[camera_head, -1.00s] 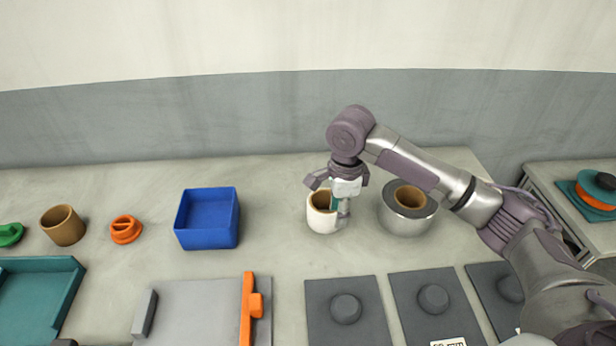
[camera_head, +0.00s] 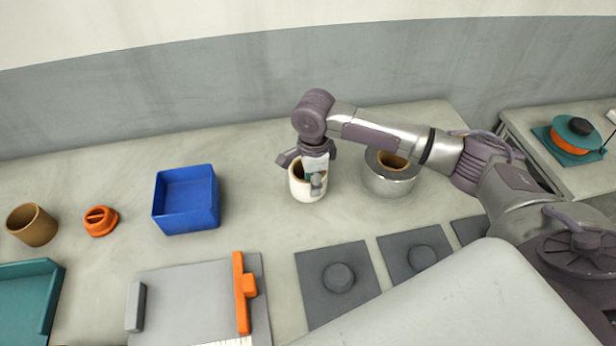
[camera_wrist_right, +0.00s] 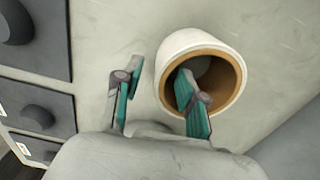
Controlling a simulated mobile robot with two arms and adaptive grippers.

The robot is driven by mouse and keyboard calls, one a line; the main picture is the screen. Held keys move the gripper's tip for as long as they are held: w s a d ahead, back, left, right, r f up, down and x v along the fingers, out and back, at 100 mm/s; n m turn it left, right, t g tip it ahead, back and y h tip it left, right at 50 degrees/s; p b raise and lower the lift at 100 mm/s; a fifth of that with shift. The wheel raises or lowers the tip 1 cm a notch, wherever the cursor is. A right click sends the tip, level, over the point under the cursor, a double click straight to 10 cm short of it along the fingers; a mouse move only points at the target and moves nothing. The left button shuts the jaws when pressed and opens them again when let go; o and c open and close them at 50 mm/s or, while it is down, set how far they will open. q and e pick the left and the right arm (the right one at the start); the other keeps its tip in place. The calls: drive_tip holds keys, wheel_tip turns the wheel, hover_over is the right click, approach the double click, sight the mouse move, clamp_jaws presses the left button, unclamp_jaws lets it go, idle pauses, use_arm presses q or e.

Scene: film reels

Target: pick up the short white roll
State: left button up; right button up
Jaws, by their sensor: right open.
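The short white roll (camera_head: 305,191) stands upright on the table in the head view, a white ring with a brown core. It also shows in the right wrist view (camera_wrist_right: 190,40), with its hollow core facing the camera. My right gripper (camera_head: 312,184) is over the roll, and its fingers show in the right wrist view (camera_wrist_right: 158,98). It is open. One teal-padded finger is over or inside the core opening, and the other is outside the roll beside its wall. My left gripper is not in view.
A silver roll (camera_head: 390,180) stands just right of the white one. A blue bin (camera_head: 187,217), orange cap (camera_head: 100,221) and brown core (camera_head: 32,226) are to the left. Dark pegged plates (camera_head: 338,278) and a grey board (camera_head: 185,295) lie in front.

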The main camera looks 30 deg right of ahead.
sight(312, 201)
drive_tip(key=shift+f+p, duration=0.4)
drive_tip(key=shift+f, duration=1.95)
clamp_jaws()
drive_tip(key=shift+r, duration=0.1)
